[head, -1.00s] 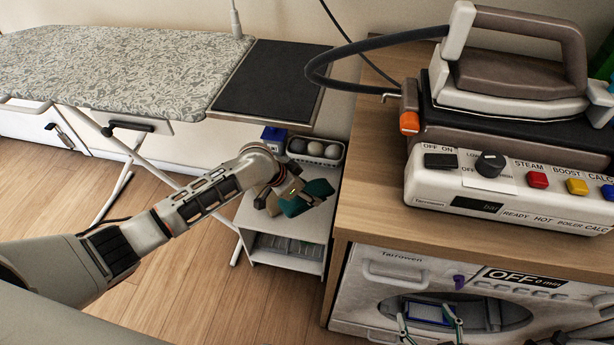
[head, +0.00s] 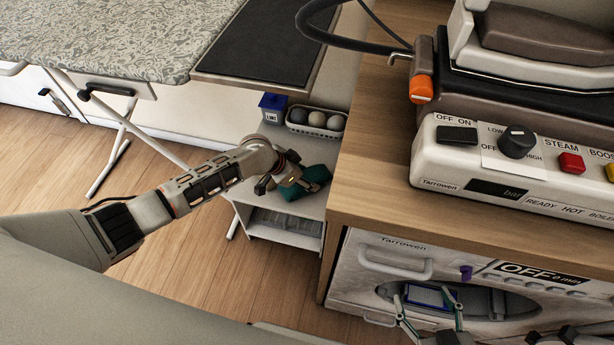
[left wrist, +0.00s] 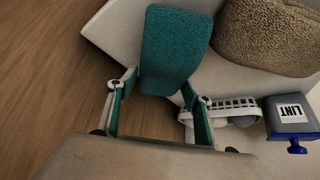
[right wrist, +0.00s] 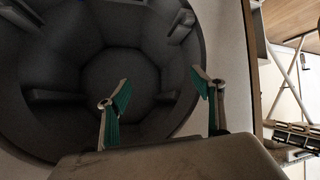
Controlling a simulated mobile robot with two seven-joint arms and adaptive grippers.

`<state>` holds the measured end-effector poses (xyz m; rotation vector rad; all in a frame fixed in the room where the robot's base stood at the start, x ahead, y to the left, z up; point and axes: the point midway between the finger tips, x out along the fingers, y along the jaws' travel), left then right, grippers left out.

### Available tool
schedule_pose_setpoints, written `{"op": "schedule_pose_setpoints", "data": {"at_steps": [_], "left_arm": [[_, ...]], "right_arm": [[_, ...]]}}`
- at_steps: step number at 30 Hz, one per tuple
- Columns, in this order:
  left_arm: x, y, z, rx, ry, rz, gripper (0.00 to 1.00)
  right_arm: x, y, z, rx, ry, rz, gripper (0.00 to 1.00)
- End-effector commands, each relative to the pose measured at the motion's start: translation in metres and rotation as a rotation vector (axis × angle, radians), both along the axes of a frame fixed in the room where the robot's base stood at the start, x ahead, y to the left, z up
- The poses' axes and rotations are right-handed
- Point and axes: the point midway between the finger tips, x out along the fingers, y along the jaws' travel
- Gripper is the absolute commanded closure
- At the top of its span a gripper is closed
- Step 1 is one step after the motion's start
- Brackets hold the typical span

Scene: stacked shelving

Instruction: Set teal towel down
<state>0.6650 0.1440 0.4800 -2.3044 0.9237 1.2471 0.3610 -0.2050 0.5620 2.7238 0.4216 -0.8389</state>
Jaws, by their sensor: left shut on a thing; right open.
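The teal towel (head: 316,177) is a folded bundle, held over the top of the low white shelf unit (head: 255,232). My left gripper (head: 298,184) is shut on it. In the left wrist view the towel (left wrist: 172,45) reaches out from between the fingertips, above the white shelf top (left wrist: 118,32). I cannot tell whether its underside touches the shelf. My right gripper (right wrist: 160,88) is open and empty, facing the dark drum (right wrist: 125,75) of the front-opening machine.
A brown towel (left wrist: 270,40) lies beside the teal one. A white basket of balls (head: 316,122) and a blue lint box (head: 273,108) stand at the shelf's back. The wooden counter (head: 375,165) with the steam iron rises close on the right; the ironing board (head: 110,35) is behind left.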

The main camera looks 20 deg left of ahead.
Motion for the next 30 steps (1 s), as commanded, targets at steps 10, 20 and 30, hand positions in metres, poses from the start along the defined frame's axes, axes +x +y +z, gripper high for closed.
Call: {"op": "schedule_pose_setpoints", "data": {"at_steps": [10, 20, 30], "left_arm": [[0.001, 0.000, -0.008, -0.001, -0.001, 0.000, 0.72], [0.000, 0.000, -0.011, -0.001, -0.001, 0.000, 0.33], [0.000, 0.002, 0.001, 0.000, -0.005, 0.000, 0.33]], "right_arm": [[0.009, 0.003, 0.008, 0.004, -0.020, 0.004, 0.33], [0.006, 0.003, 0.006, 0.007, -0.016, 0.001, 0.33], [0.005, 0.002, 0.010, 0.006, -0.016, -0.001, 0.33]]}}
